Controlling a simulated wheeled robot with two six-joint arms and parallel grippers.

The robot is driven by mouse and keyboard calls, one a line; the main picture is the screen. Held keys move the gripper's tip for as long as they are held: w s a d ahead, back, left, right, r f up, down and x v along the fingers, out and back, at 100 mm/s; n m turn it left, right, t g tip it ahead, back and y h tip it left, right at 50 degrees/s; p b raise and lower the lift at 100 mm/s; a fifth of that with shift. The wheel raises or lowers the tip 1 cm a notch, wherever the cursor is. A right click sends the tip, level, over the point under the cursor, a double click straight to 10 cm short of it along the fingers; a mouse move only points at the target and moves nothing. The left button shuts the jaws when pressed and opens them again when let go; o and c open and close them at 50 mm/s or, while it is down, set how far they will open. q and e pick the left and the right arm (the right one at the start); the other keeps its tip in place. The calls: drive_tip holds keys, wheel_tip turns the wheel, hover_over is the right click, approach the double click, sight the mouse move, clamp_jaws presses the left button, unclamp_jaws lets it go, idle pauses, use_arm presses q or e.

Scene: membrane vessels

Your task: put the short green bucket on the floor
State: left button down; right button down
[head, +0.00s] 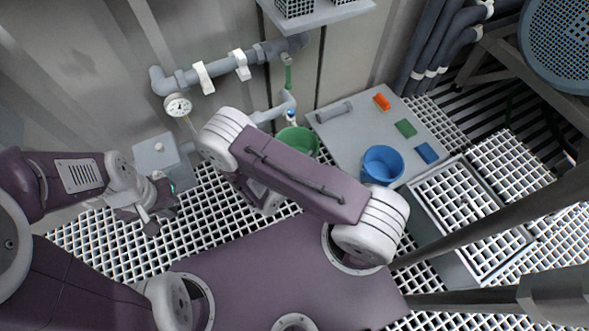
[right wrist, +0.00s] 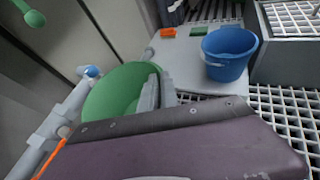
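The green bucket (head: 298,140) shows in the head view left of the grey platform, partly hidden behind my right arm. In the right wrist view the green bucket (right wrist: 112,92) is close, with its open mouth towards the camera. My right gripper (right wrist: 158,92) has its grey fingers on either side of the bucket's right rim and appears shut on it. In the head view this gripper is hidden behind my arm. Whether the bucket touches anything below is hidden. My left gripper (head: 152,208) hangs over the grated floor (head: 110,245) at the left, apart from the bucket; its opening is unclear.
A blue bucket (head: 382,163) stands on the grey platform (head: 350,132), with orange (head: 382,101), green (head: 405,128) and blue (head: 426,153) blocks. Pipes with a gauge (head: 177,106) run along the wall. A grey box (head: 157,158) stands at the left. Grating between box and platform looks clear.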

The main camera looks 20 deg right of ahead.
drive_tip(key=s+d+f+b, duration=0.2)
drive_tip(key=s+d+f, duration=0.15)
drive_tip(key=f, duration=0.65)
drive_tip(key=w+f+b, duration=1)
drive_tip(key=w+b, duration=0.1)
drive_tip(key=b, duration=0.2)
drive_tip(key=shift+w+d+f+m+g+h, duration=0.2)
drive_tip(key=shift+w+f+m+g+h, duration=0.1)
drive_tip(key=shift+w+f+m+g, duration=0.1)
drive_tip(key=c, duration=1.6)
unclamp_jaws()
drive_tip(key=shift+r, duration=0.1)
drive_tip(key=shift+r, duration=0.1)
